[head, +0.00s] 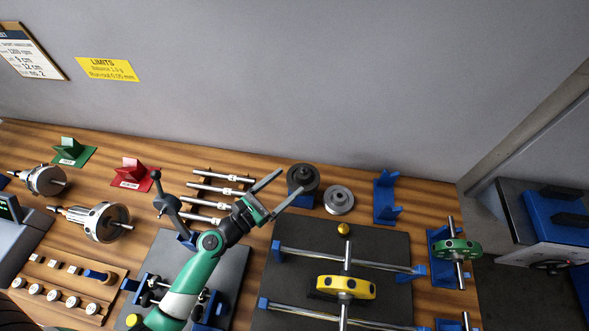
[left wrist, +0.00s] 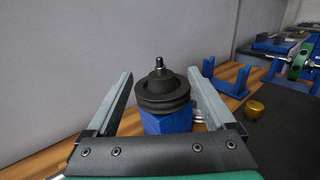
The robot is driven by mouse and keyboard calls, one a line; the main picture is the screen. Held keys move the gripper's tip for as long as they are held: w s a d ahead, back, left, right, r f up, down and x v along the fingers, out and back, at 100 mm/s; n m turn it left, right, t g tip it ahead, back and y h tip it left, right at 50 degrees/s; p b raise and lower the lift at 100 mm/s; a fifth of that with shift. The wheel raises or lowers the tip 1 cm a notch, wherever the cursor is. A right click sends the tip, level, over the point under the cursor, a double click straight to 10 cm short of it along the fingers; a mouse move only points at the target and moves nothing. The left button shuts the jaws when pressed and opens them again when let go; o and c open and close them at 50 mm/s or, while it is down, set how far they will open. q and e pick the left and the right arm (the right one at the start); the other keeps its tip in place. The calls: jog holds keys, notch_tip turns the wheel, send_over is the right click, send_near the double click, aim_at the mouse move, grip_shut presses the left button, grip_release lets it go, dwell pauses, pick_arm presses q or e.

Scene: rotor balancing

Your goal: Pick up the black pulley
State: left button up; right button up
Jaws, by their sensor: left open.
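The black pulley (head: 303,178) sits on a blue stand (head: 303,200) at the back of the bench. In the left wrist view the black pulley (left wrist: 162,92) shows on its blue stand (left wrist: 168,122), with a pointed metal tip on top. My left gripper (head: 283,184) is open and empty, its fingers pointing toward the pulley from the left. In the left wrist view the pulley appears between the two fingers (left wrist: 160,95); I cannot tell whether they reach around it. My right gripper is not in view.
A grey pulley (head: 340,200) lies just right of the black one, and an empty blue bracket (head: 386,198) stands farther right. Several metal shafts (head: 219,189) lie left of my gripper. A dark mat (head: 300,240) with a brass knob (head: 343,229) and rails is in front. The wall is close behind.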

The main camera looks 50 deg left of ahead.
aim_at(298, 178)
pick_arm(q)
jog(key=shift+y, duration=0.3)
jog(key=w, duration=0.1)
jog(key=w+f, duration=0.1)
jog(key=w, duration=0.1)
jog(key=w+f, duration=0.1)
jog(key=w, duration=0.1)
jog(key=shift+a+f, duration=0.1)
jog(key=shift+a, duration=0.1)
jog(key=shift+w+b, duration=0.75)
jog(key=shift+w, duration=1.95)
grip_shut()
jog(key=shift+s, duration=0.1)
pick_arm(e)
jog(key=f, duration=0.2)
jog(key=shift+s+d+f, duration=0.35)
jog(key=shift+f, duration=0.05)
